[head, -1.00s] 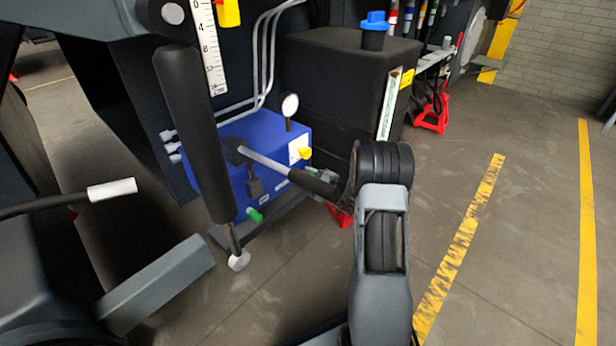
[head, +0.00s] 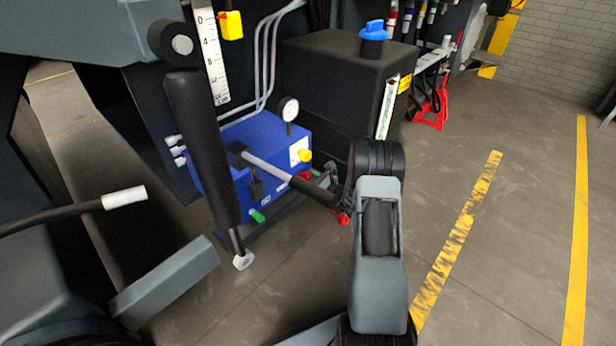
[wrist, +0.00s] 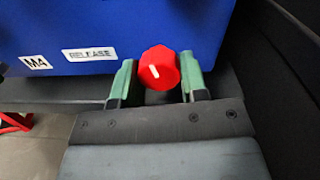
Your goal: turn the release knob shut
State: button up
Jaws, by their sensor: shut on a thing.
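The red release knob (wrist: 158,69) sits at the lower edge of the blue pump box (wrist: 110,25), just right of the RELEASE label (wrist: 89,54) in the wrist view. Its white mark slants slightly. My gripper (wrist: 159,80) has its green-padded fingers on either side of the knob and is shut on it. In the head view, my gripper (head: 318,176) is at the right end of the blue box (head: 215,180), and only a small red part of the knob (head: 305,176) shows.
A pump lever (head: 275,170) with a black grip sticks out from the box close to my gripper. A black tank (head: 340,75) stands behind. Open floor (head: 520,230) lies to the right.

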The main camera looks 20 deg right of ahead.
jog(key=shift+s+f+m+p, duration=0.15)
jog(key=shift+m+p, duration=0.5)
jog(key=shift+m, duration=0.85)
jog(key=o, duration=0.9)
jog(key=p+v, duration=0.3)
jog(key=v, duration=1)
jog(key=shift+s+d, duration=0.2)
jog(key=shift+s, duration=0.1)
jog(key=shift+p, duration=0.4)
